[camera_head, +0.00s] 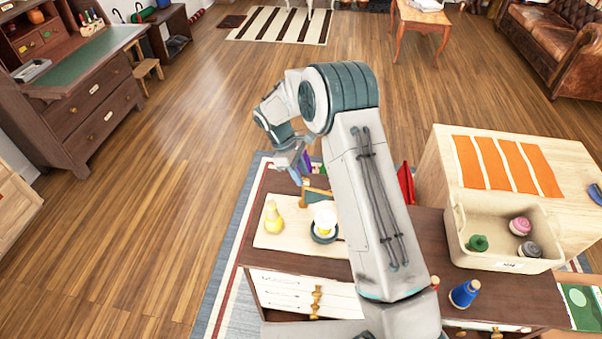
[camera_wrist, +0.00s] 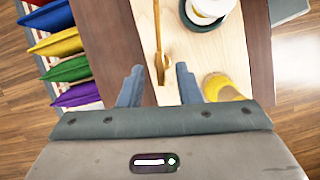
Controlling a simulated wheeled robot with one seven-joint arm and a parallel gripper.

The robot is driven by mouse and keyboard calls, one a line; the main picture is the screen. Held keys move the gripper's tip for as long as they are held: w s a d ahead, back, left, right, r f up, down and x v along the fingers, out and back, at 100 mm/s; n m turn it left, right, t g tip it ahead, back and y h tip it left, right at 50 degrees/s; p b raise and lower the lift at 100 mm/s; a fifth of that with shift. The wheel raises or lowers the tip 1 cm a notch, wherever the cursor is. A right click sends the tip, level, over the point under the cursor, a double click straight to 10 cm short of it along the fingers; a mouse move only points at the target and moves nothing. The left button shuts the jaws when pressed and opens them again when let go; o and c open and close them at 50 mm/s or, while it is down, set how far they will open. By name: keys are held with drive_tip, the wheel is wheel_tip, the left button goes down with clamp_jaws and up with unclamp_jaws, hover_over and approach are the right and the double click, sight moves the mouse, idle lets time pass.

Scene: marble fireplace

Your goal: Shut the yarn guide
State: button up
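What looks like the yarn guide is a slim wooden arm with a small forked end (camera_wrist: 160,60) on a pale board (camera_wrist: 203,50). In the head view a wooden piece (camera_head: 304,190) stands at the board's far edge, partly behind my arm. My gripper (camera_wrist: 158,84) is open, its two grey fingers apart. The wooden arm's forked end shows between the fingertips, nearer the right finger; I cannot tell whether they touch. In the head view my gripper (camera_head: 298,160) is above the far side of the board, small and partly hidden by my wrist.
A yellow cone (camera_head: 273,220) and a white ball in a dark dish (camera_head: 322,236) stand on the board. Colored cushion-like pieces (camera_wrist: 60,45) lie at the left in the wrist view. A cream bin (camera_head: 505,255) with yarn balls is right of my arm, near a blue cone (camera_head: 464,294).

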drive_tip(key=shift+s+d+f, duration=0.1)
drive_tip(key=shift+d+f, duration=0.1)
drive_tip(key=shift+f, duration=0.4)
clamp_jaws()
